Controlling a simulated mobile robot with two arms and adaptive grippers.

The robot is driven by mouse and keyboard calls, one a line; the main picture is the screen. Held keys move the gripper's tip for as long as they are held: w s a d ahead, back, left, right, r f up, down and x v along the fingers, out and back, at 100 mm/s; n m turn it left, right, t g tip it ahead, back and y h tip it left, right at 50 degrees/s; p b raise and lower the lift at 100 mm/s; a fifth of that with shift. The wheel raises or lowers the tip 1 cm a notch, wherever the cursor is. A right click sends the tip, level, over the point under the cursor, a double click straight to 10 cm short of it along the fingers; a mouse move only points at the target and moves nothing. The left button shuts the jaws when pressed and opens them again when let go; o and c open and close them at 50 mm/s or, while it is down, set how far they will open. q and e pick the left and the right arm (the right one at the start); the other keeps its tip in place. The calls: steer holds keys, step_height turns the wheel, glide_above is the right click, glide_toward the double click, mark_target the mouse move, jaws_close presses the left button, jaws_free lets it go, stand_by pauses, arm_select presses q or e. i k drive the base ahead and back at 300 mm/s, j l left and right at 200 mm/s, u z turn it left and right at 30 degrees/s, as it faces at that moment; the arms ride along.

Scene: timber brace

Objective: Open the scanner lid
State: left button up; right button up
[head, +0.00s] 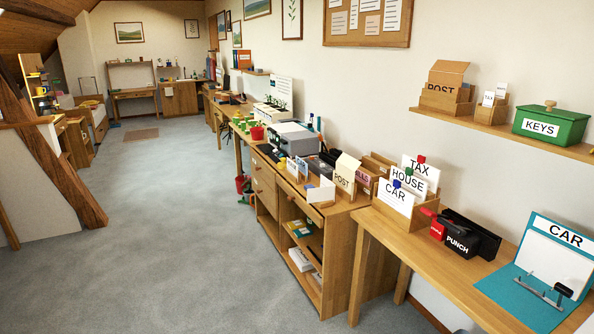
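A grey box-shaped machine (294,140) stands on the long wooden cabinet in the middle of the view, against the right wall. It looks like a printer or scanner, but I cannot tell for sure that it is the scanner. Its light grey top lies flat and looks closed. No hinge or lid edge can be made out at this distance. Neither of my grippers is in view.
The wooden cabinet (338,240) and the near desk (440,250) line the right wall. A slanted timber (60,165) stands at the left. A red pot (257,132) is beside the machine.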

mark_target(291, 127)
steer(key=i+j+z, duration=0.25)
steer(key=i+j, duration=0.4)
steer(key=i, duration=0.2)
steer(key=i+j+z, duration=0.2)
steer(key=i+j, duration=0.6)
steer(key=i+j+z, duration=0.25)
steer(key=i+j, duration=0.5)
steer(key=j, duration=0.15)
